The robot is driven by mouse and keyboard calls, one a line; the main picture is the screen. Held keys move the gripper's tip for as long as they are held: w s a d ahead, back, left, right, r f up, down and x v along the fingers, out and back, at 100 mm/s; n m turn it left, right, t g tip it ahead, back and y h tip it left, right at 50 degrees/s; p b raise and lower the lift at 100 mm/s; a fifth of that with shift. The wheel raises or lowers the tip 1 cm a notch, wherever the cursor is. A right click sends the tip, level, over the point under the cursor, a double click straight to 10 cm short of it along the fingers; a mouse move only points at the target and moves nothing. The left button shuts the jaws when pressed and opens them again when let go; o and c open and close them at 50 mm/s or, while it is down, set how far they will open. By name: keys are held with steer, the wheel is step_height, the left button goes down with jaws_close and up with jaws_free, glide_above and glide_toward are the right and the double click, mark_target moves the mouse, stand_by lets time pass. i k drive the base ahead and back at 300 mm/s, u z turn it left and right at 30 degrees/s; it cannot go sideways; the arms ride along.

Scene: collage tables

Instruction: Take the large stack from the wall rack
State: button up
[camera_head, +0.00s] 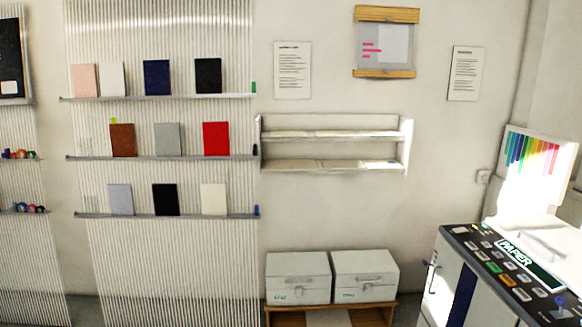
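A white wall rack (407,142) with two shelves hangs on the wall right of centre. Flat, pale paper stacks lie on its upper shelf, one on the left (291,133) and others to the right (345,133). More pale stacks lie on the lower shelf, on the left (292,165) and the right (372,164). I see them nearly edge-on, so I cannot tell which is the large stack. My gripper is not in view.
A ribbed panel (170,270) with ledges of coloured notebooks stands left of the rack. Two white boxes (298,290) (365,290) sit on a wooden stand (383,312) below it. A machine labelled PAPER (505,275) occupies the lower right.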

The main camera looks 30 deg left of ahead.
mark_target(270, 165)
steer(key=u, duration=0.5)
steer(key=i, duration=1)
steer(key=u, duration=0.5)
steer(key=i, duration=1.9)
steer(key=z, duration=0.45)
